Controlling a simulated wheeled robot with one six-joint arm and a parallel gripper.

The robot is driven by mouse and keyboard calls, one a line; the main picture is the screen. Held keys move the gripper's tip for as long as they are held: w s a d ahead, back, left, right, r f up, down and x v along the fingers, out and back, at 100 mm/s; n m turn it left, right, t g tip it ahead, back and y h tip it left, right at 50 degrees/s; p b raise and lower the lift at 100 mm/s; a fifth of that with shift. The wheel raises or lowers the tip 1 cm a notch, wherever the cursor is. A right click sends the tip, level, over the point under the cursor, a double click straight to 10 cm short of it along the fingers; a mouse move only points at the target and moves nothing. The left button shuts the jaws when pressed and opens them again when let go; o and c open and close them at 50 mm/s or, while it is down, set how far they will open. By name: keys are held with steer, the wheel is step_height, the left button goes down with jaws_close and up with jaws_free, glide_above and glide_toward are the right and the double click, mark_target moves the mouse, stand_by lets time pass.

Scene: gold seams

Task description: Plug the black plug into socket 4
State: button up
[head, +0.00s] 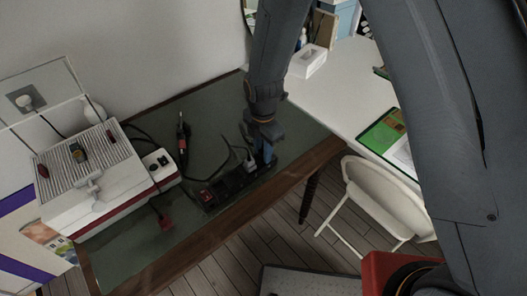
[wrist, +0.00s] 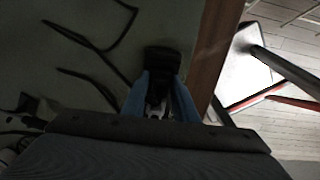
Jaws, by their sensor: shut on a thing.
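My gripper (head: 264,152) points down with its blue fingers over the right end of a black power strip (head: 226,184) on the green table top. The strip has a red switch (head: 205,195) at its left end, and a white plug (head: 250,160) sits in it just left of my fingers. In the wrist view my gripper (wrist: 159,98) is closed around a dark thing, taken as the black plug, mostly hidden between the fingers. A black end (wrist: 163,60), probably the strip's, shows beyond the fingertips. I cannot tell whether the plug is seated, nor read socket numbers.
A white box-like machine (head: 95,175) stands at the left of the green table (head: 145,247). A red-and-black handled tool (head: 183,135) and loose black cables lie behind the strip. A white chair (head: 375,195) and a white desk (head: 335,100) are at the right.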

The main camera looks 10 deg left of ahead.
mark_target(262, 149)
steer(key=shift+s+d+f, duration=0.2)
steer(key=shift+s+f, duration=0.25)
steer(key=shift+f, duration=0.3)
steer(key=o, duration=1.1)
steer(key=shift+a+f, duration=0.1)
steer(key=shift+f, duration=0.1)
steer(key=shift+c, duration=0.2)
steer(key=shift+w+r+b, duration=0.4)
steer(key=shift+w+r, duration=0.15)
steer(key=shift+r, duration=0.1)
steer(key=r, duration=0.1)
steer(key=w+r, duration=0.1)
steer(key=shift+r+b, duration=0.35)
steer(key=shift+b, duration=0.05)
steer(key=r, duration=0.3)
steer(key=s+r+b, duration=0.1)
steer(key=r, duration=0.1)
steer(key=shift+a, duration=0.3)
steer(key=shift+r, duration=0.4)
